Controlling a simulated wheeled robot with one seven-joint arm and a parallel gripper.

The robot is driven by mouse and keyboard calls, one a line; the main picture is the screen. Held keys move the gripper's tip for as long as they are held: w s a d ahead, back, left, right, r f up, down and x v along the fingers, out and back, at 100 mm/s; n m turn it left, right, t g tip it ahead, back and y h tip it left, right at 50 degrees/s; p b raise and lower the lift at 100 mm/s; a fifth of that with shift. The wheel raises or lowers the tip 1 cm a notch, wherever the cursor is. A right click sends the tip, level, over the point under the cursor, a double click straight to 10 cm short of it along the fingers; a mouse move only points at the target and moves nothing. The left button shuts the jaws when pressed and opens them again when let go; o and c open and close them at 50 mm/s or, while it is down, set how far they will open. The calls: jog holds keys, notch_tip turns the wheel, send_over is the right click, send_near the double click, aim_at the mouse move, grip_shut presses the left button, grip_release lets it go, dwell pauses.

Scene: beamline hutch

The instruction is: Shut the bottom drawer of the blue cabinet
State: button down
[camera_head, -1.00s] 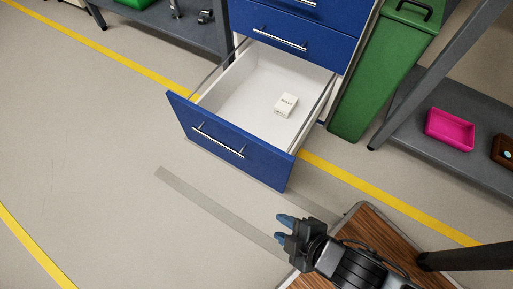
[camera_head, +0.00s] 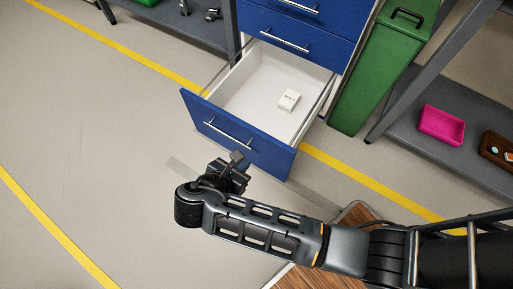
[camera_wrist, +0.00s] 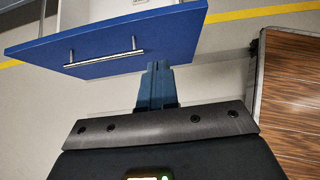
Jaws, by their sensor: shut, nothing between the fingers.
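The blue cabinet's bottom drawer (camera_head: 265,152) is pulled well out, with its white inside showing. Its blue front has a silver bar handle (camera_head: 222,133). In the wrist view the drawer front (camera_wrist: 165,32) crosses the top, handle at left. My gripper (camera_head: 237,158) is just in front of the drawer front, right of the handle. In the wrist view its fingers (camera_wrist: 157,72) are together and empty, tips overlapping the lower edge of the drawer front. I cannot tell whether they touch it. A small white box (camera_head: 289,100) lies inside the drawer.
The cabinet's upper drawers (camera_head: 300,25) are shut. A green bin (camera_head: 375,75) stands right of the cabinet. A grey shelf (camera_head: 402,148) at right holds a pink tray (camera_head: 442,125). A wooden top (camera_wrist: 293,70) is at right in the wrist view. Open floor lies left.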

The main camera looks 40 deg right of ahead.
aim_at(269, 140)
jog(key=b+x, duration=0.1)
jog(key=x, duration=0.3)
jog(key=b+x, duration=0.1)
jog(key=x, duration=0.3)
jog(key=d+r+b+x, duration=0.1)
jog(key=b+x, duration=0.1)
jog(key=x, duration=0.2)
jog(key=shift+w+r, duration=0.1)
jog(key=shift+r, duration=0.05)
jog(key=shift+w+d+r, duration=0.1)
jog(key=shift+w+d, duration=0.05)
jog(key=shift+d, duration=0.45)
jog(key=shift+w+d+r+p, duration=0.15)
jog(key=shift+d+p, duration=0.15)
jog(key=shift+d, duration=0.15)
jog(key=w+d, duration=0.3)
jog(key=d, duration=0.7)
jog(key=w+d+p, duration=0.1)
jog(key=w+d, duration=0.2)
jog(key=d, duration=0.7)
jog(key=w+d+p, duration=0.1)
jog(key=w+d, duration=0.3)
jog(key=d, duration=0.7)
